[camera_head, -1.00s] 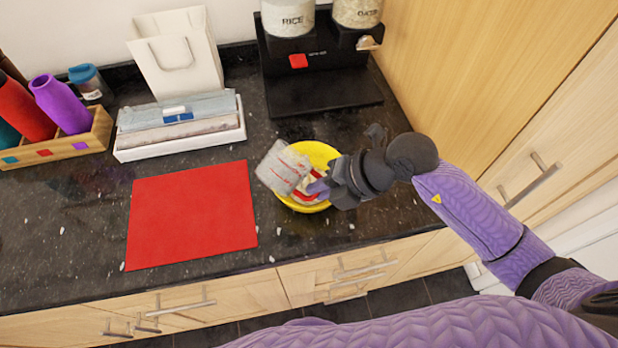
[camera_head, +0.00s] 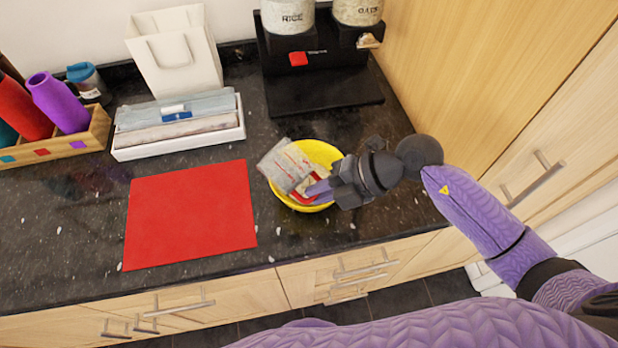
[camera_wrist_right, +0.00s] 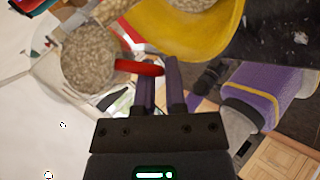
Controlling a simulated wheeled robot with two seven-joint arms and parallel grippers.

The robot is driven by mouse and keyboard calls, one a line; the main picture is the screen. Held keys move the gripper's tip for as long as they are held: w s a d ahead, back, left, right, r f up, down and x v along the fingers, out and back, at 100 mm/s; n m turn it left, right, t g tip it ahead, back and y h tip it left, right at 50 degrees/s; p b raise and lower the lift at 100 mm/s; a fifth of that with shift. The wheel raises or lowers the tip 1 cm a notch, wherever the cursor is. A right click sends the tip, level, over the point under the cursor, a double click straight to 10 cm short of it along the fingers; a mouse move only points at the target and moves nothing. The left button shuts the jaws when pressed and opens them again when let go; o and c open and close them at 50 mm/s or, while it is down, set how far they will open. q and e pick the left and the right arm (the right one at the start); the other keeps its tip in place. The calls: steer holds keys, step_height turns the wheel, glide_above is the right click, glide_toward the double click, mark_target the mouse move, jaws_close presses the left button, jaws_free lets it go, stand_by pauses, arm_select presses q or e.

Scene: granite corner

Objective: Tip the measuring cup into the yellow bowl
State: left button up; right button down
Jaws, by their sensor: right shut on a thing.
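My right gripper (camera_head: 320,187) is shut on the red handle of the clear measuring cup (camera_head: 284,166). The cup is tilted over the left part of the yellow bowl (camera_head: 322,152), on the dark counter. In the right wrist view the gripper's fingers (camera_wrist_right: 160,75) pinch the red handle, and the measuring cup (camera_wrist_right: 90,58) shows pale grains inside. The yellow bowl (camera_wrist_right: 205,42) is at the top there, with pale grains in it. A tan patch lies near the cup's upper edge; I cannot tell whether it is falling grain. My left gripper is not in view.
A red mat (camera_head: 190,215) lies left of the bowl. A white tray (camera_head: 180,148) of folded cloths, a white bag (camera_head: 178,60) and a wooden bottle box (camera_head: 98,132) stand behind. A black dispenser stand (camera_head: 320,92) is at the back; a wooden cabinet (camera_head: 470,60) is on the right.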

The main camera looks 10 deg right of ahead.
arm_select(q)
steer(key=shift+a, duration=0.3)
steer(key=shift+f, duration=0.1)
arm_select(e)
steer(key=shift+f+m+y+b, duration=0.25)
steer(key=shift+m+y+b, duration=0.05)
steer(key=shift+y+b, duration=0.1)
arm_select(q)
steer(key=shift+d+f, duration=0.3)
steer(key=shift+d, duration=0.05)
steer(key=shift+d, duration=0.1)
arm_select(e)
steer(key=shift+f+g+y+b, duration=0.3)
steer(key=shift+g+y+b, duration=0.1)
steer(key=shift+y, duration=0.2)
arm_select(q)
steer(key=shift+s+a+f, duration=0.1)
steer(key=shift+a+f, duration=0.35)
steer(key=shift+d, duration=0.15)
